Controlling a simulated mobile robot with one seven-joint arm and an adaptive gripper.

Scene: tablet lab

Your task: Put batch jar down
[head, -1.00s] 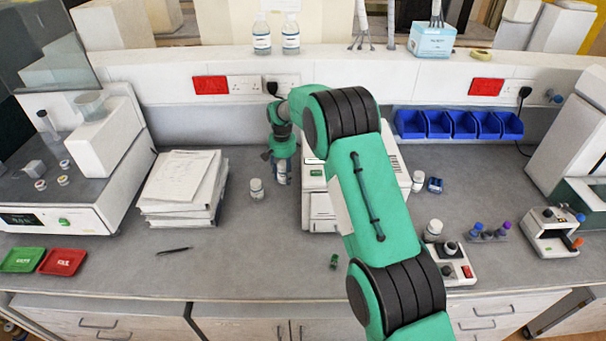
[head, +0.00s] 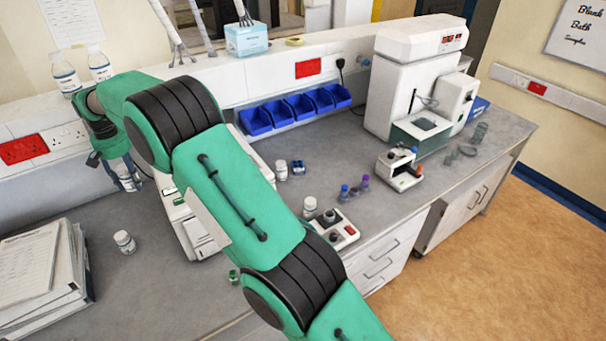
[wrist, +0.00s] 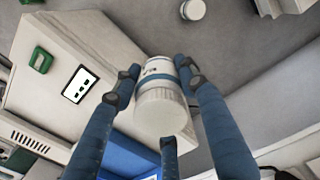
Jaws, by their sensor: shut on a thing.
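My gripper (wrist: 160,82) is shut on a white jar with a blue band (wrist: 160,107) in the wrist view, its blue fingers around the jar's sides. In the head view my gripper (head: 122,168) is at the left, over the back of the bench, with the jar (head: 128,183) below it, partly hidden. I cannot tell whether the jar touches the bench. A similar white jar (head: 124,241) stands apart on the bench, nearer the front; it also shows at the top of the wrist view (wrist: 193,9).
A white instrument (head: 182,221) stands beside the held jar, partly behind my arm. Papers (head: 38,270) are stacked at front left. Small jars (head: 309,207), blue bins (head: 295,112) and a larger machine (head: 405,80) are to the right. Bare bench surrounds the standing jar.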

